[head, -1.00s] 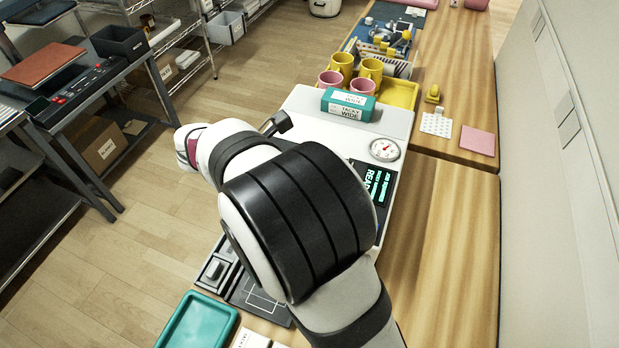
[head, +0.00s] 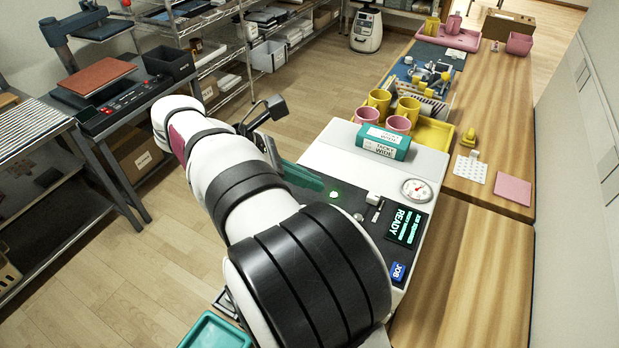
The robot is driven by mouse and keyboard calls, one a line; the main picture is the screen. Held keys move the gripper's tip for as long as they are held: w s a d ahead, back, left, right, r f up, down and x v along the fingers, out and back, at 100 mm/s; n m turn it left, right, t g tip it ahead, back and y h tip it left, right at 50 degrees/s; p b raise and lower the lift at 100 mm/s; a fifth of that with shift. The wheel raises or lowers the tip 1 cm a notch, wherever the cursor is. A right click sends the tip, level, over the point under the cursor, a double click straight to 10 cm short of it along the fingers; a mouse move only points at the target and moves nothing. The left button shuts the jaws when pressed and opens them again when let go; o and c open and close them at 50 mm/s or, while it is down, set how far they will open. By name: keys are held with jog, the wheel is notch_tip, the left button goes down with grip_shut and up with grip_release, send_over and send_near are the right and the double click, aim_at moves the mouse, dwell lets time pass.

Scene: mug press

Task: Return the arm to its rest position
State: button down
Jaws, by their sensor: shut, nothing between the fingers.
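My white and black arm (head: 297,268) reaches from the bottom edge up and left, in front of the white press machine (head: 325,150). Its far end bends at a white joint (head: 178,112) above the floor between the machine and the left bench. The machine's screen (head: 407,226) reads READY.
A teal box (head: 382,142) sits on the machine. Yellow and pink mugs (head: 398,124) stand behind it by a yellow tray (head: 436,132). A teal tray (head: 215,333) is at the bottom. A bench with a press (head: 110,100) stands left.

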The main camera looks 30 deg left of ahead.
jog(key=shift+d, duration=0.1)
dwell(0.3)
jog(key=s+d+m+g+y, duration=0.1)
jog(key=d+m+g, duration=0.3)
jog(key=d, duration=0.5)
jog(key=s+d+m+g, duration=0.1)
jog(key=s+d+m, duration=0.1)
jog(key=d+m, duration=0.55)
jog(key=s+d+f+m+g+y, duration=0.1)
jog(key=s+d+f+m+y, duration=0.1)
jog(key=s+d+m, duration=0.3)
jog(key=s+d+f+m+g+y, duration=0.1)
jog(key=s+d+f+m+y, duration=0.2)
jog(key=s+m, duration=0.9)
jog(key=d+m+y, duration=0.2)
jog(key=m, duration=0.2)
jog(key=shift+s+f, duration=0.15)
jog(key=shift+d, duration=0.15)
